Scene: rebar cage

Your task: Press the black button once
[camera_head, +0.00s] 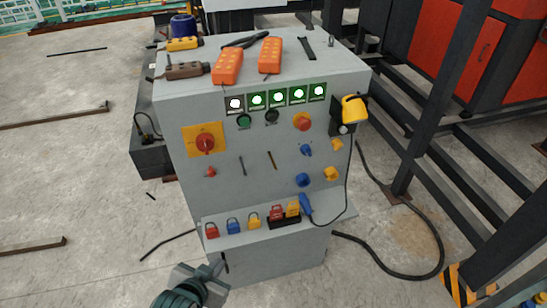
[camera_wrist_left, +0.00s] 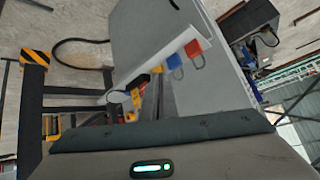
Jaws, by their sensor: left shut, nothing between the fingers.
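The black button (camera_head: 272,116) is a small dark round button on the upper front of the grey control cabinet (camera_head: 225,180). It sits below the row of lit indicators, between a green button (camera_head: 244,121) and a red knob (camera_head: 303,121). My left gripper (camera_head: 219,268) is low in front of the cabinet, well below the black button and apart from it. It is shut and empty. The left wrist view shows the cabinet (camera_wrist_left: 140,30) sideways, with the black button out of sight. My right gripper is not in view.
Several padlocks, including a red one (camera_head: 212,230) and a blue one (camera_head: 233,226), line the ledge above my left gripper. A yellow pendant (camera_head: 353,108) with a hanging cable is at the panel's right. Orange remotes (camera_head: 228,66) lie on top. Dark steel frames stand at the right.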

